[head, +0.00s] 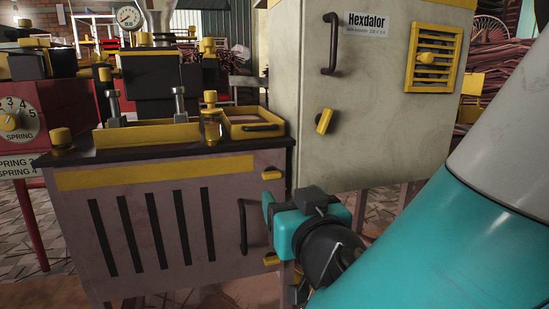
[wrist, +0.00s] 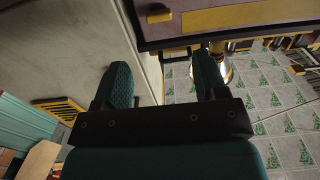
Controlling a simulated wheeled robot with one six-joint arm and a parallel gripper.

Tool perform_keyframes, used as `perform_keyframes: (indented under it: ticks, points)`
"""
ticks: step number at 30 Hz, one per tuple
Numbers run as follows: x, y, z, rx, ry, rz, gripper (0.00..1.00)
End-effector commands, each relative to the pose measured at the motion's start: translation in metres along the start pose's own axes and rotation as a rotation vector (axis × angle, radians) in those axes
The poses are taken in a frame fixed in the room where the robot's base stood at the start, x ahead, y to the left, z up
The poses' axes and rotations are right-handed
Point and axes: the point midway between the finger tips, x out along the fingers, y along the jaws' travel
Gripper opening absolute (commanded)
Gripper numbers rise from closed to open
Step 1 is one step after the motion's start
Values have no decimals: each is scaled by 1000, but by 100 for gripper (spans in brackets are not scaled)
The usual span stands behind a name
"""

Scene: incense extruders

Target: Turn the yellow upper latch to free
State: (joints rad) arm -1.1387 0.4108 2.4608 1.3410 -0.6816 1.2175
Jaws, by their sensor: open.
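The yellow upper latch (head: 272,174) is a small knob at the upper right edge of the low cabinet's (head: 168,225) front. It looks roughly horizontal. In the wrist view the yellow piece near the top (wrist: 158,14) appears to be this latch, on the purplish panel. My gripper (head: 283,207) is just below and right of the latch in the head view, apart from it. In the wrist view its two teal fingers (wrist: 163,78) are spread with nothing between them. The fingertips are partly hidden in the head view.
A lower yellow latch (head: 271,260) and a black door handle (head: 243,225) are close to my gripper. The grey Hexdalor cabinet (head: 365,105), with a yellow knob (head: 324,121), stands behind on the right. A yellow-edged tray (head: 253,123) is on the low cabinet's top.

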Motion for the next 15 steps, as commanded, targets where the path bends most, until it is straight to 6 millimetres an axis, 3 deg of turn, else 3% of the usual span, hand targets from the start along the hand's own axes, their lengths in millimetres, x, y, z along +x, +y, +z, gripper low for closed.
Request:
perform_keyframes:
  ticks: [9,15]
  points:
    - [70,2,-2,2,3,6,66]
    - [94,1,0,1,3,3,66]
